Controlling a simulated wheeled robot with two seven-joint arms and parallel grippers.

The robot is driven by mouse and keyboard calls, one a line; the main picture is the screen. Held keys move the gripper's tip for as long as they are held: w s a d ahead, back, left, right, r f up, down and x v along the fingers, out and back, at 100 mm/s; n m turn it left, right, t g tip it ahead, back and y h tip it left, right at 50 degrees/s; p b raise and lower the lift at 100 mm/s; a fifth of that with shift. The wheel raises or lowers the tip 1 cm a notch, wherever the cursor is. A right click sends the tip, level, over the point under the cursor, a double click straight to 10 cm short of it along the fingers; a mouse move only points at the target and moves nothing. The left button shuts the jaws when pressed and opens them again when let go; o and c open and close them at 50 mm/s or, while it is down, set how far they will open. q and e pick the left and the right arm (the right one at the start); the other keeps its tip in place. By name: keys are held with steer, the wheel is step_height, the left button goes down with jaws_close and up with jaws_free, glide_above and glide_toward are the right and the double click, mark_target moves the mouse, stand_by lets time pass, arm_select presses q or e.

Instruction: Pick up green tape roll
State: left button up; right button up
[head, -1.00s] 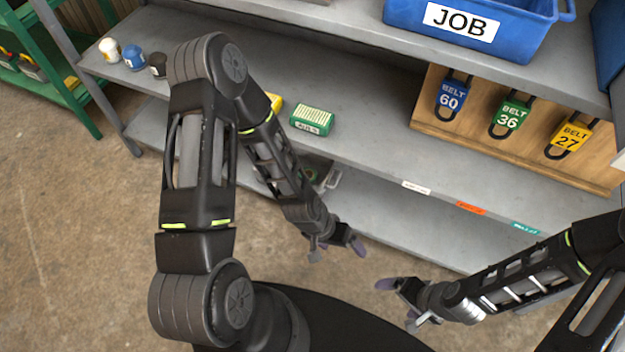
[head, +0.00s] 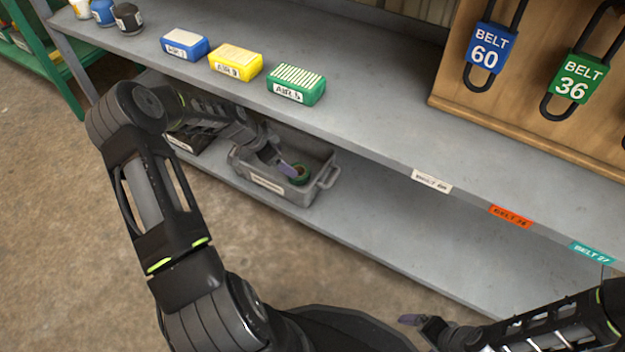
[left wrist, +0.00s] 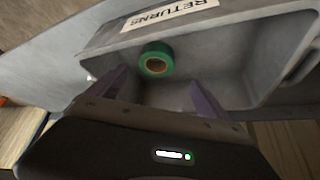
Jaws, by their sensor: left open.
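The green tape roll (head: 300,174) lies inside a grey bin (head: 326,180) on the lower shelf. In the left wrist view the roll (left wrist: 157,60) sits near the bin wall that bears a RETURNS label (left wrist: 170,12). My left gripper (head: 280,160) reaches into the bin beside the roll. In the left wrist view its two purple fingers (left wrist: 155,92) are apart with nothing between them, and the roll shows beyond them. My right gripper (head: 415,320) is low at the bottom of the head view, away from the bin; its jaw opening is unclear.
The upper shelf (head: 370,135) overhangs the bin and carries blue (head: 185,44), yellow (head: 235,62) and green (head: 297,83) filter boxes. A dark tray (head: 183,143) is left of the bin. The lower shelf (head: 400,240) is clear to the right.

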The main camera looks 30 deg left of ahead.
mark_target(298, 180)
arm_select(q)
steer(key=shift+s+d+m, duration=0.15)
steer(key=shift+d+m, duration=0.05)
steer(key=shift+m, duration=0.1)
arm_select(e)
steer(key=shift+s+a+n, duration=0.15)
steer(key=shift+n, duration=0.15)
arm_select(q)
steer(key=shift+f, duration=0.15)
steer(key=shift+b+x, duration=0.5)
steer(key=shift+x, duration=0.4)
steer(key=shift+d+f, duration=0.15)
steer(key=shift+f, duration=0.1)
arm_select(e)
steer(key=shift+f, duration=0.55)
arm_select(q)
steer(key=shift+f, duration=0.1)
steer(key=b+x, duration=0.2)
steer(key=x, duration=0.2)
steer(key=shift+d+f, duration=0.15)
steer(key=shift+f, duration=0.05)
steer(key=shift+w+f, duration=0.3)
steer(key=shift+w, duration=0.1)
arm_select(e)
steer(key=shift+w+f, duration=0.3)
steer(key=shift+f, duration=0.65)
arm_select(q)
steer(key=shift+c, duration=0.2)
